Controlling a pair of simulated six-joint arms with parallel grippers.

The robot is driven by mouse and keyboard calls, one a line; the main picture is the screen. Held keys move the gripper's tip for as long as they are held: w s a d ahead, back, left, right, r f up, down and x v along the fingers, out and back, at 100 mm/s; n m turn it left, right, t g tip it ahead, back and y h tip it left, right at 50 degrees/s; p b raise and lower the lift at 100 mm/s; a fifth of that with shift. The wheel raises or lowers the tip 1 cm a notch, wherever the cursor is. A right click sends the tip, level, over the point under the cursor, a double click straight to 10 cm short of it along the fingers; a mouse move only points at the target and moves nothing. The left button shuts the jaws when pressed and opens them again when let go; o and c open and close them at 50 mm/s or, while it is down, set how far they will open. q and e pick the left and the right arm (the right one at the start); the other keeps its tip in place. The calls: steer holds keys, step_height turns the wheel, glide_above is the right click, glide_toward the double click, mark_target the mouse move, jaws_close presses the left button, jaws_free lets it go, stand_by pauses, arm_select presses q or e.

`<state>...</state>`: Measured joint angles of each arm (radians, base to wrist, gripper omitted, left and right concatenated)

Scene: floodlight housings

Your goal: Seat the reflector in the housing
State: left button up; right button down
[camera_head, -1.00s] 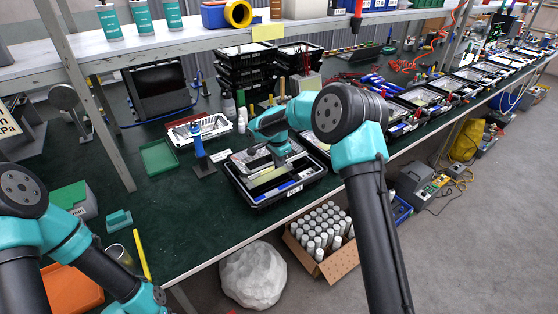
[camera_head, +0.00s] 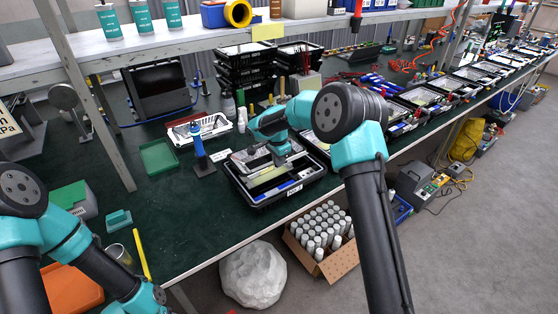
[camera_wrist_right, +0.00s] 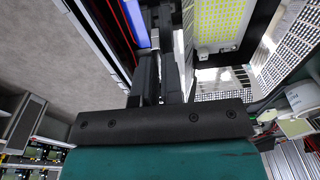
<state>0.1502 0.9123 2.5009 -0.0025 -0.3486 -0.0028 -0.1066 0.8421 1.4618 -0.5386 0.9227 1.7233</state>
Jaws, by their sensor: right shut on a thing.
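My right gripper (camera_head: 282,158) is low over the black tray (camera_head: 252,204). In the right wrist view my right gripper (camera_wrist_right: 158,82) is shut on the edge of a shiny, mirror-like piece, which looks like the reflector (camera_wrist_right: 208,82). A panel of yellow squares (camera_wrist_right: 218,18), apparently the lamp panel of the housing, shows beside the reflector's bright walls. The fingers hide the grip point, and I cannot tell whether the reflector touches the housing. My left arm comes in at the lower left; its gripper is outside the picture.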

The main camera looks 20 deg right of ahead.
steer(key=shift+f, duration=3)
stand_by(0.3)
steer(key=c, duration=1.2)
jaws_free()
steer(key=r, duration=1.1)
steer(key=a+r, duration=0.1)
steer(key=r, duration=0.5)
steer(key=shift+s+a+r, duration=0.1)
steer(key=shift+s+r, duration=0.05)
steer(key=shift+s, duration=0.15)
